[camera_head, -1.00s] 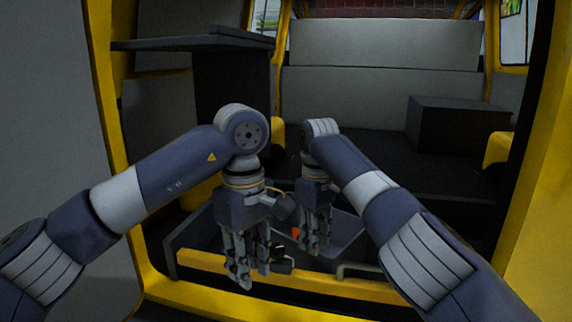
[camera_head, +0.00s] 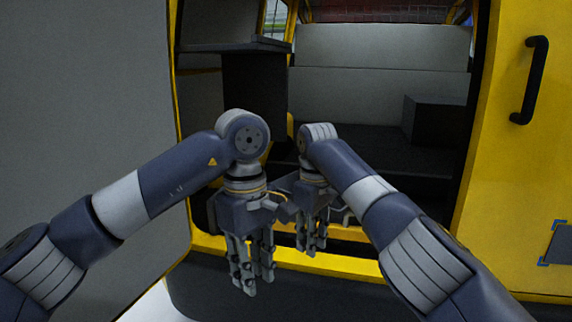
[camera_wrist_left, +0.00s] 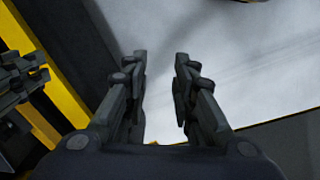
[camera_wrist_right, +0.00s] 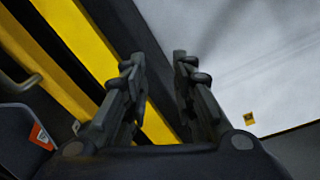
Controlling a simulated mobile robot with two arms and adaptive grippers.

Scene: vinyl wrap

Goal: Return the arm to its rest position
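My left gripper (camera_head: 252,270) hangs fingers-down in front of the van's opening in the head view. In the left wrist view its two fingers (camera_wrist_left: 161,75) stand apart with nothing between them. My right gripper (camera_head: 311,240) hangs fingers-down just right of the left one, near the yellow sill. In the right wrist view its fingers (camera_wrist_right: 160,75) are apart and empty. Both arms are bent, with the forearms pointing down.
The yellow van frame (camera_head: 330,262) and dark shelf (camera_head: 235,46) lie beyond the grippers. A dark box (camera_head: 437,125) sits inside at right. A yellow door with a black handle (camera_head: 530,80) stands at right, a grey panel (camera_head: 85,120) at left. Pale floor shows below the grippers.

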